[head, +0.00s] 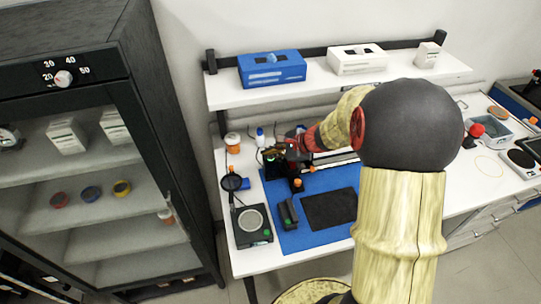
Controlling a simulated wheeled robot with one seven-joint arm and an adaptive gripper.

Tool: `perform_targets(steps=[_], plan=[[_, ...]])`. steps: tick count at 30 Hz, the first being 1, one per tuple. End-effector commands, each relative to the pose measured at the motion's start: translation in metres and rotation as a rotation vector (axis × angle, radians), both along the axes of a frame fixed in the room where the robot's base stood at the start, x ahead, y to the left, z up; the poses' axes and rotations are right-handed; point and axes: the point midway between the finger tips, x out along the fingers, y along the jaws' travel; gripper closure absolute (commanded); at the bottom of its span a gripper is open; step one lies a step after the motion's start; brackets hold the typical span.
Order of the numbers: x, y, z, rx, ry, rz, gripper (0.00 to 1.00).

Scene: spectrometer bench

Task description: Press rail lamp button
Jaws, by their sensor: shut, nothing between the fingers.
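My arm reaches across the right half of the head view to the back of the bench. My gripper (276,158) is at the arm's far end, shut and empty, low over the back left part of the blue mat (324,186). A light-coloured rail (334,163) runs along the back of the mat, partly hidden by my arm. Small dark devices with orange parts sit by the gripper. I cannot pick out the lamp button; whether the gripper touches anything cannot be told.
A scale (252,222) and a black round-headed stand (232,183) are left of the mat. An orange-labelled jar (232,140) stands behind. A shelf (320,88) with boxes hangs above the bench. A dark glass-fronted cabinet (150,120) stands at the left.

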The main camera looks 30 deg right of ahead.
Motion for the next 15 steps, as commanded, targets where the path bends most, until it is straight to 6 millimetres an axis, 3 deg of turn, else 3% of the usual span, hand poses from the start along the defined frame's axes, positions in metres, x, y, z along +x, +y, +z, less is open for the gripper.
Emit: perform_targets(steps=[15], plan=[[0.0001, 0.0001, 0.0097, 0.0, 0.0, 0.0, 1.0]])
